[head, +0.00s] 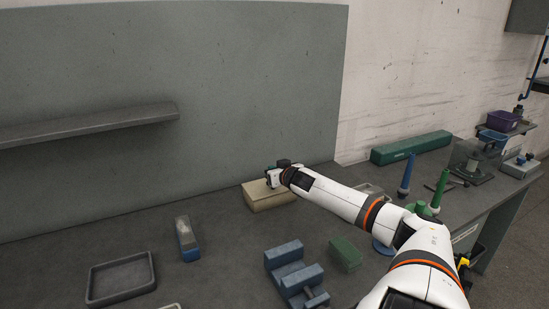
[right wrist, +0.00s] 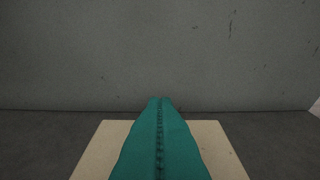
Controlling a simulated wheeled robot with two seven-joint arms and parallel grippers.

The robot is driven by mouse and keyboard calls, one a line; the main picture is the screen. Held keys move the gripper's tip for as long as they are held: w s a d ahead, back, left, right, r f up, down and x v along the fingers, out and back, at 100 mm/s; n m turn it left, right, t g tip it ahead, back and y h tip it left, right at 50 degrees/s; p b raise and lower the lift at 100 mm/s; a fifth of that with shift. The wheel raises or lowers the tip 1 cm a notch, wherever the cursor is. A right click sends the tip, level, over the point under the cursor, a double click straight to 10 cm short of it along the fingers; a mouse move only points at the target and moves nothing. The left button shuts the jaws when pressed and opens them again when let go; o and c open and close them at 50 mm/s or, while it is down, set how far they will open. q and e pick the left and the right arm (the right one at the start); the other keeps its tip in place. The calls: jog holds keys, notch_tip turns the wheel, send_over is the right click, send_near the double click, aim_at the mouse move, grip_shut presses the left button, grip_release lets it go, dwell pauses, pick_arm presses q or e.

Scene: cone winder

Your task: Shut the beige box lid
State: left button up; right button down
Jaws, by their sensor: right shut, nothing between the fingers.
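The beige box (head: 262,201) stands on the grey worktop, close to the back panel. Its lid looks down and about flat, but I cannot tell if a thin gap is left at the rim. My right gripper (head: 269,177) is over the back part of the box top and hides part of it. In the right wrist view the teal fingers (right wrist: 159,100) are pressed together with nothing between them, and the beige lid (right wrist: 215,145) spreads out beneath them. Whether the fingertips touch the lid is unclear. My left gripper is not in view.
A grey tray (head: 122,279) and a blue-grey block (head: 187,240) are on the left. Blue blocks (head: 290,265) and a green block (head: 345,253) are in front. A long green case (head: 410,147) lies at back right. A shelf (head: 90,127) juts from the panel.

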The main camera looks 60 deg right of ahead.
aim_at(278, 192)
jog(key=shift+s+a+f+t+h+b, duration=0.25)
jog(key=shift+s+f+t+h+b, duration=0.15)
jog(key=shift+s+f+t+b, duration=0.25)
jog(key=shift+s+f+t+h+b, duration=0.15)
jog(key=shift+f+t+h+b, duration=0.35)
jog(key=shift+f+b, duration=0.5)
jog(key=shift+s+a+f+p, duration=0.15)
jog(key=shift+s+p, duration=0.15)
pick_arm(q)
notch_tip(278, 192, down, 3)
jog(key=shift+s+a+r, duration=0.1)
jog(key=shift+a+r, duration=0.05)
pick_arm(e)
jog(key=shift+s+a+f, duration=0.1)
jog(key=shift+f, duration=0.2)
jog(key=shift+f, duration=0.25)
jog(key=shift+s, duration=0.1)
notch_tip(278, 192, up, 5)
jog(key=p, duration=0.5)
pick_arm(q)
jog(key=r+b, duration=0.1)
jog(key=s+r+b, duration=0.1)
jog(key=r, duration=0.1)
pick_arm(e)
jog(key=s+a+f, duration=0.3)
jog(key=s+a, duration=0.1)
jog(key=s, duration=0.4)
jog(key=shift+a, duration=0.3)
